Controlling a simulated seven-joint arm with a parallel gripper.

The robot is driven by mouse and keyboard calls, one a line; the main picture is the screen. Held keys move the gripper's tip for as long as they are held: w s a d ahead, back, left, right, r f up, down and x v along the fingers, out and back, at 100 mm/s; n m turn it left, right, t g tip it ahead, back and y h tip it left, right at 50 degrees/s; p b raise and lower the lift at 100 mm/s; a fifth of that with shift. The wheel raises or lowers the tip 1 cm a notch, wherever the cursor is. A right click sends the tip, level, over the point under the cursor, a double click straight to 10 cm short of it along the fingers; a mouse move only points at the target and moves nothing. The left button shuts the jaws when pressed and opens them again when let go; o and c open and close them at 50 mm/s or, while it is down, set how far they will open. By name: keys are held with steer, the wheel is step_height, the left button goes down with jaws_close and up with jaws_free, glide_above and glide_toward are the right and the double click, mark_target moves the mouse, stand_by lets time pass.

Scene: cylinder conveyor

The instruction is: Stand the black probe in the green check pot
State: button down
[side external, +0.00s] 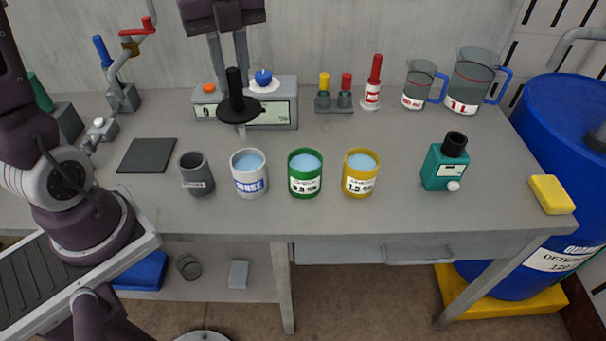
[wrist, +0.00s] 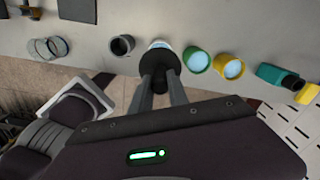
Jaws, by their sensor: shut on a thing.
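The black probe (side external: 234,84) hangs upright with a wide black disc and a short pale tip below it. My gripper (side external: 233,78) is shut on its handle. The probe is clear of the bench, and its tip shows above and behind the white rinse pot (side external: 249,184). In the wrist view the probe (wrist: 159,62) covers part of the white pot (wrist: 162,44). The green check pot (side external: 305,184) stands right of the white pot, with pale blue liquid inside. It also shows in the wrist view (wrist: 196,61), right of my fingers.
A yellow pot (side external: 360,183) stands right of the green pot. An empty grey pot (side external: 196,182) stands left of the white pot. A meter (side external: 275,113) sits behind the probe. A teal bottle (side external: 440,168) and yellow sponge (side external: 550,194) are at right.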

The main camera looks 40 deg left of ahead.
steer(key=shift+d, duration=0.1)
steer(key=w+d, duration=0.8)
steer(key=shift+r, duration=0.4)
steer(key=shift+f, duration=2.3)
step_height(320, 180, down, 6)
steer(key=shift+f, duration=0.1)
stand_by(0.5)
steer(key=shift+f, duration=0.8)
